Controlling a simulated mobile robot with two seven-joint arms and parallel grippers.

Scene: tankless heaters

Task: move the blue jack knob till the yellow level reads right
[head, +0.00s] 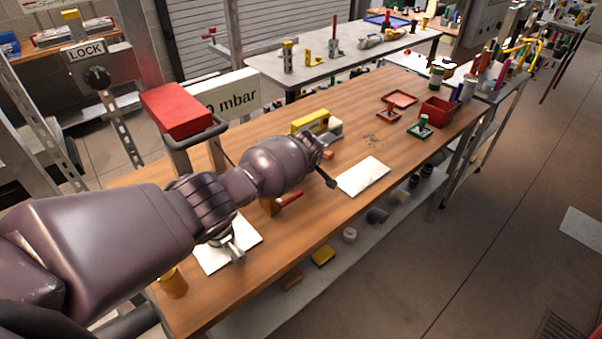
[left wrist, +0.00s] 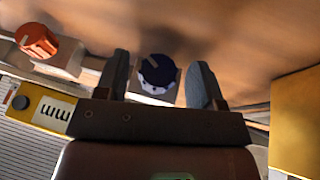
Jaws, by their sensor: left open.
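In the left wrist view the dark blue knob (left wrist: 158,72), with a pale pointer mark, sits on a light block between the two fingers of my left gripper (left wrist: 158,82). The fingers are apart, with a gap on each side of the knob. In the head view my left gripper (head: 325,163) is over the bench and hides the blue knob. A yellow body (head: 309,121), perhaps the level, stands just behind it. A yellow part with a white "mm" label (left wrist: 52,111) shows in the wrist view. No level reading can be made out. My right gripper is not in view.
An orange knob (left wrist: 36,40) on a pale block is left of the blue one in the wrist view. A yellow block (left wrist: 295,130) is close on the right. On the bench lie white sheets (head: 363,177) and a red-handled tool (head: 289,199); a red bin (head: 437,110) is farther right.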

